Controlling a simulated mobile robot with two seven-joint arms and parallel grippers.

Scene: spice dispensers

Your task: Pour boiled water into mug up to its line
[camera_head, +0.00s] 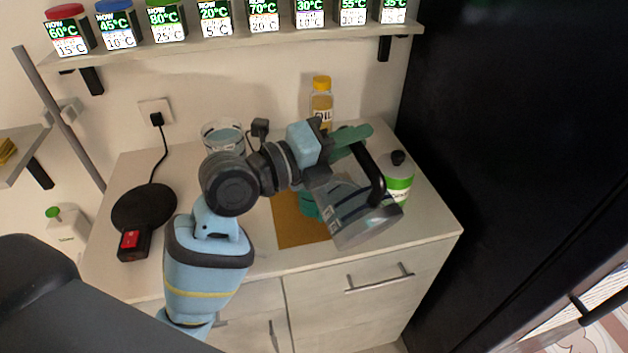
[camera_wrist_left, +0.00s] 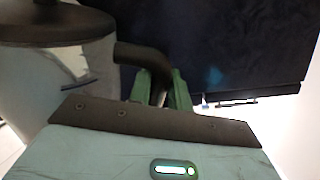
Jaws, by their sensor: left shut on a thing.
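My left gripper (camera_head: 354,141) is shut on the black handle of the kettle (camera_head: 352,213). The kettle is see-through grey and tilted, held above the right part of the counter. In the left wrist view the green fingers (camera_wrist_left: 161,90) close around the handle, with the kettle body (camera_wrist_left: 58,85) and its dark lid at the left. A teal mug (camera_head: 308,204) stands on a brown mat (camera_head: 290,222), just left of and partly behind the kettle. The mug's line and the water level in it are hidden. I cannot tell whether water is flowing. My right gripper is not in view.
A black kettle base (camera_head: 145,206) with a red switch lies at the left of the counter. A glass vessel (camera_head: 222,136), an oil bottle (camera_head: 321,104) and a green-labelled bottle (camera_head: 398,182) stand behind and right. A shelf of spice dispensers (camera_head: 240,44) hangs above.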

